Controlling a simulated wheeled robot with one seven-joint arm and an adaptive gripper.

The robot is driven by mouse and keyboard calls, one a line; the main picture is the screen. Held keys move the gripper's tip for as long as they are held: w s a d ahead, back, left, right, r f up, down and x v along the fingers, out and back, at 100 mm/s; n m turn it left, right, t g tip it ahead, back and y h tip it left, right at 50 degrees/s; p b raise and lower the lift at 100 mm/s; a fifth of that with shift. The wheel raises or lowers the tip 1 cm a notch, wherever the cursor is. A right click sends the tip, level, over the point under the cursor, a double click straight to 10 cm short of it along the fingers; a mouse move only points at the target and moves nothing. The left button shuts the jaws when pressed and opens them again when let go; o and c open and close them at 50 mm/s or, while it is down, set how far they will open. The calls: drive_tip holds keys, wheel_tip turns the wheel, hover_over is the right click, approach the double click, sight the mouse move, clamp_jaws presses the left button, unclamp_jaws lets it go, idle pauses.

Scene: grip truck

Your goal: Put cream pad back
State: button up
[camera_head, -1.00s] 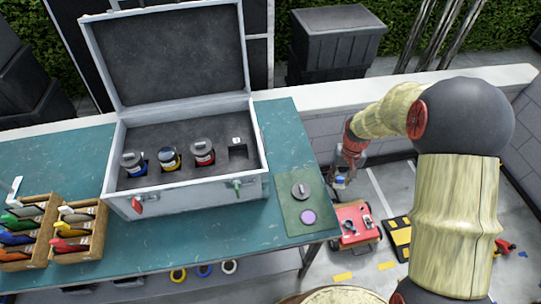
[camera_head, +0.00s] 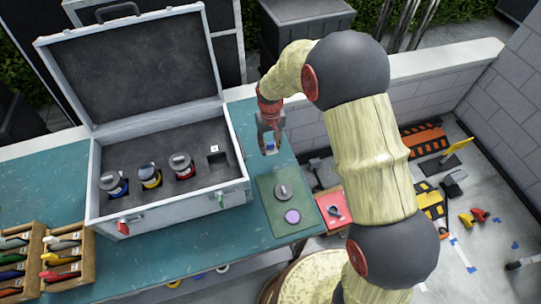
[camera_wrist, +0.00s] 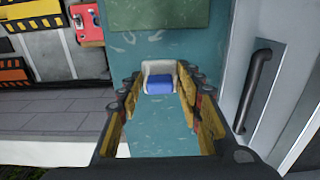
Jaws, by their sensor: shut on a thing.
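My gripper (camera_head: 270,140) hangs over the right part of the teal table, between the open case and the wall. It is shut on a small cream-and-blue piece, seen as the cream pad (camera_wrist: 158,68) between the fingertips in the wrist view. The grey case (camera_head: 170,205) stands open to its left. Its dark foam insert holds blue, yellow and red-banded grip pieces (camera_head: 183,167) in a row. At the row's right end is an empty square recess (camera_head: 218,163) with a small white marker behind it.
A green mat (camera_head: 270,226) with a grey disc and a purple disc lies in front of my gripper. Wooden trays (camera_head: 68,276) of coloured tools stand at the left. The raised lid (camera_head: 140,70) is behind the insert. A red cart (camera_head: 335,207) stands beyond the table's right edge.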

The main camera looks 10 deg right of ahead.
sight(271, 160)
wheel_tip(271, 160, down, 7)
drive_tip(key=shift+f+b, duration=0.1)
drive_tip(key=shift+b, duration=0.25)
drive_tip(key=o, duration=0.6)
drive_tip(key=shift+f, duration=0.1)
drive_tip(key=o, duration=0.4)
drive_tip(key=shift+o, duration=0.5)
